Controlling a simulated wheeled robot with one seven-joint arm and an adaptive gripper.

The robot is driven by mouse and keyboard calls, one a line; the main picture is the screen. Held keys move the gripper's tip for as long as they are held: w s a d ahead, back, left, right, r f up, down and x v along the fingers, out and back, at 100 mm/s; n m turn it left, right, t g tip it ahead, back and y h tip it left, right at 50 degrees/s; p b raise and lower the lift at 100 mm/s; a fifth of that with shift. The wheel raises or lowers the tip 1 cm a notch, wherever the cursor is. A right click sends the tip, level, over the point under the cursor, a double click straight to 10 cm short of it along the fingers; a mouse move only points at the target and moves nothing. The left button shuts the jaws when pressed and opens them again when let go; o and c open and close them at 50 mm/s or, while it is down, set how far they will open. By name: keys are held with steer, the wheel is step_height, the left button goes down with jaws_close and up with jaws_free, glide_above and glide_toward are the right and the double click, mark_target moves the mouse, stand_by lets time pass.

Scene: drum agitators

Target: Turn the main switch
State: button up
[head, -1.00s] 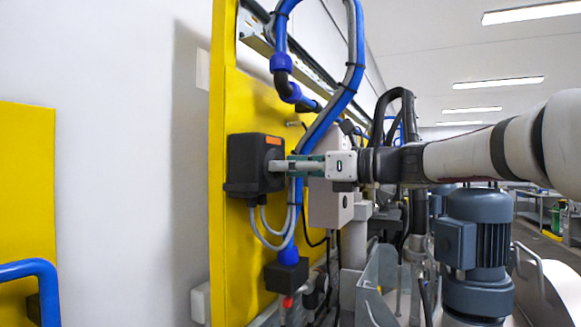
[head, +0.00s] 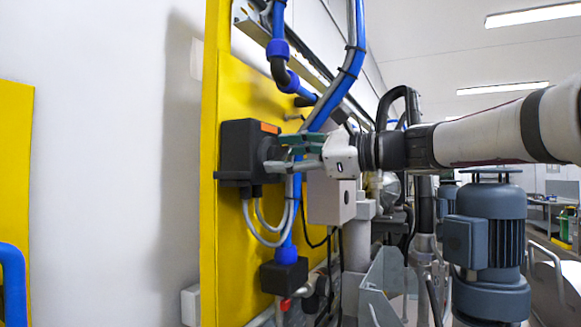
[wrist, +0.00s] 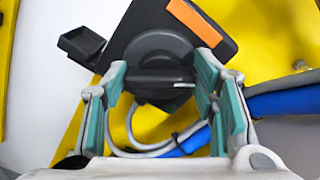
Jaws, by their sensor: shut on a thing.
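The main switch is a black box (head: 240,152) with an orange label, mounted on a yellow panel. Its round black knob (wrist: 160,50) faces my gripper in the wrist view. A raised bar handle (wrist: 160,80) crosses the knob and lies level in that view, while the switch box (wrist: 125,30) looks tilted.
The yellow panel (head: 240,90) carries blue and grey cables (head: 345,80) close behind my gripper. A grey box (head: 331,199) sits below my wrist. A blue-grey motor (head: 485,240) stands under my arm. A pale wall (head: 120,150) is at left.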

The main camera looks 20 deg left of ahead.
steer(key=n+b, duration=0.3)
steer(key=b, duration=0.1)
steer(key=n+b, duration=0.2)
steer(key=shift+f+n, duration=0.3)
steer(key=n+b, duration=0.3)
steer(key=b, duration=0.1)
steer(key=shift+n, duration=0.3)
steer(key=shift+n+b, duration=0.6)
steer(key=shift+b, duration=0.1)
steer(key=shift+s+r+n, duration=0.1)
steer(key=shift+n, duration=0.2)
steer(key=o, duration=1.2)
steer(key=shift+c, duration=0.2)
steer(key=shift+d, duration=0.45)
steer(key=d, duration=1.1)
steer(key=shift+s, duration=0.45)
